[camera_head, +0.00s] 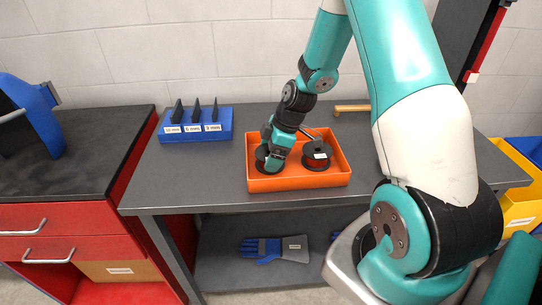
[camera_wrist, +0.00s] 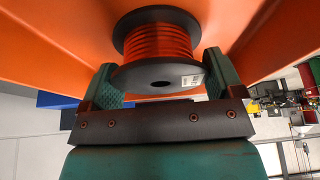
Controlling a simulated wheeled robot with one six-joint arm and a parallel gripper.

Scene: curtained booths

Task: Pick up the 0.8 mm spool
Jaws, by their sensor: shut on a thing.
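My gripper (camera_head: 271,152) reaches down into the left part of an orange tray (camera_head: 300,184) on the grey bench. It is shut on a dark-flanged spool (camera_head: 262,166) wound with orange-red wire. In the wrist view the spool (camera_wrist: 157,42) sits between my green fingers (camera_wrist: 160,80), one on each side of its near flange. The spool's small white label is too blurred to read. A second similar spool (camera_head: 317,157) stands in the right part of the tray, and its label is also unreadable. I cannot tell which is the 0.8 mm spool, or whether the held one touches the tray floor.
A blue block (camera_head: 195,137) with several black upright pieces stands left of the tray. A wooden-looking bar (camera_head: 352,108) lies behind the tray. Blue gloves (camera_head: 265,250) lie on the lower shelf. A red drawer cabinet (camera_head: 60,225) stands left, yellow bins (camera_head: 518,190) right.

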